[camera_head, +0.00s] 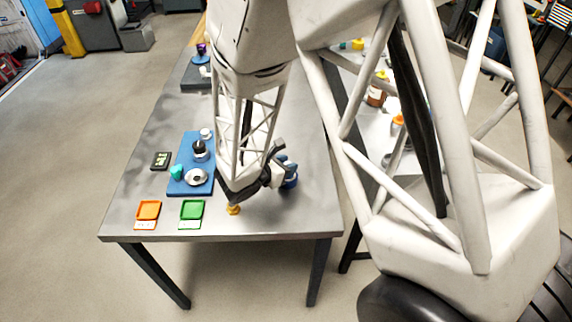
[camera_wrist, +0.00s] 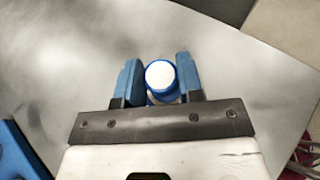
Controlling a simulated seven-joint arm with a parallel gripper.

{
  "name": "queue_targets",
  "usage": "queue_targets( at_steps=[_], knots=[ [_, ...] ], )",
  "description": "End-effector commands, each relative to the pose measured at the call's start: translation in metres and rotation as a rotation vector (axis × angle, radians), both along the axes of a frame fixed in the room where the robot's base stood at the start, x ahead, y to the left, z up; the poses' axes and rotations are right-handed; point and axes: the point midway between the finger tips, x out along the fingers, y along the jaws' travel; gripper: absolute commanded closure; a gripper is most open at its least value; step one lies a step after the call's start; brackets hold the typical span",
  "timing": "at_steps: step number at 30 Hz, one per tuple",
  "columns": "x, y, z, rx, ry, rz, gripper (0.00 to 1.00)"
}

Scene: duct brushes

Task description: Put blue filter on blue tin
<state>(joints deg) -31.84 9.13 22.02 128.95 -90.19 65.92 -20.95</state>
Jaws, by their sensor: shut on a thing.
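My gripper (camera_head: 283,166) is at the right part of the table, with its blue fingers low over the tabletop. In the wrist view, the fingers stand on either side of a round piece with a white top and a blue rim, which looks like the blue filter (camera_wrist: 159,74). The gripper is shut on it. In the head view, a dark blue round thing, which looks like the blue tin (camera_head: 291,182), shows just below the fingers. The fingers partly hide it. I cannot tell whether the filter touches the tin.
An orange tray (camera_head: 148,210) and a green tray (camera_head: 191,209) lie near the front edge. A small yellow piece (camera_head: 233,210) stands beside my arm. The right front tabletop is clear.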

Motion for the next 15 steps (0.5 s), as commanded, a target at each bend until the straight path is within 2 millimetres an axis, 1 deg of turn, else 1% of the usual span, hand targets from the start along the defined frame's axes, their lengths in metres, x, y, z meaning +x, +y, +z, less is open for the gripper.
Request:
queue_targets(
  at_steps=[7, 8, 9, 11, 12, 13, 15],
  knots=[
    [-0.0001, 0.0, -0.0027, -0.001, 0.001, 0.0, 0.88],
    [0.0, 0.0, -0.0029, 0.0, 0.0, 0.0, 0.64],
    [0.0, -0.0001, -0.0027, 0.0, 0.0, 0.0, 0.58],
    [0.0, 0.0, -0.0027, 0.0, 0.0, 0.0, 0.49],
    [-0.0001, 0.0, -0.0027, 0.0, 0.0, 0.0, 0.43],
    [-0.0001, 0.0, -0.0027, 0.0, 0.0, 0.0, 0.4],
    [-0.0001, 0.0, -0.0027, 0.0, 0.0, 0.0, 0.4]
  ],
)
